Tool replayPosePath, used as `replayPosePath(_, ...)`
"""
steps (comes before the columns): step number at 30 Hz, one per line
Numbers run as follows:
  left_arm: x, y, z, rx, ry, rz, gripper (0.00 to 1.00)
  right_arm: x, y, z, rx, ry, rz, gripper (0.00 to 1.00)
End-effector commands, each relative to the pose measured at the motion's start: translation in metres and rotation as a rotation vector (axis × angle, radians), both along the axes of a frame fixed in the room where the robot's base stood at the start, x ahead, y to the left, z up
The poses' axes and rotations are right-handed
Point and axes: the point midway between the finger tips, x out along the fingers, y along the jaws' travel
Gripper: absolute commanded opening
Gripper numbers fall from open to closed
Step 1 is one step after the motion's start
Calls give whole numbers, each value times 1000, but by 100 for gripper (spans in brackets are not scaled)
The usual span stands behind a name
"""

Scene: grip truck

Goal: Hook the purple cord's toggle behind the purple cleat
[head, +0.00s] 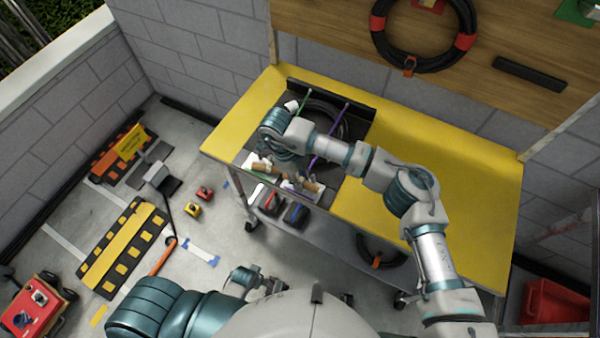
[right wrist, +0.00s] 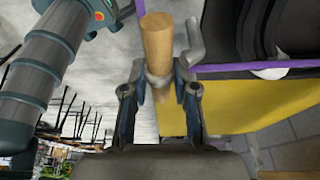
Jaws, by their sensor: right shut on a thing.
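The purple cord (head: 328,133) runs from the back of the dark tray on the yellow table to its front edge. Its wooden toggle (head: 311,187) is at the front edge, by a white plate with purple marking (head: 289,186). My right gripper (head: 294,176) is partly hidden by its own wrist. In the right wrist view it is shut on the wooden toggle (right wrist: 157,38); the purple cord (right wrist: 270,64) runs off to the right. A bent grey metal prong (right wrist: 194,42), apparently the cleat, is close beside the toggle; contact is unclear. My left gripper (head: 246,279) is low, away from the table.
A green cord (head: 305,98) and another wooden toggle (head: 262,168) lie left of the purple ones. Black hose coils lie in the tray behind. The table's right half (head: 450,165) is clear. Red and yellow blocks (head: 193,209) sit on the floor at left.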

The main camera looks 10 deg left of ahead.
Motion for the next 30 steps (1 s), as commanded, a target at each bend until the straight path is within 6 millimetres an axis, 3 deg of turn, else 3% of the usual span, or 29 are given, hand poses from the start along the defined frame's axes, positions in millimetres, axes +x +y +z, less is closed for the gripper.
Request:
replayPosePath(3,-2,0,-9,1,5,0,57,1,-1,-12,1,-1,-1,0)
replayPosePath(16,-3,0,-9,0,5,0,57,0,0,-12,0,-3,-1,0)
replayPosePath(17,-3,0,-9,0,5,0,57,0,0,-12,0,-4,-1,33)
replayPosePath(20,-3,0,-9,0,5,0,57,1,0,-12,0,-4,-1,57)
replayPosePath(30,-2,0,-9,-1,5,0,57,4,0,-11,0,-9,-5,57)
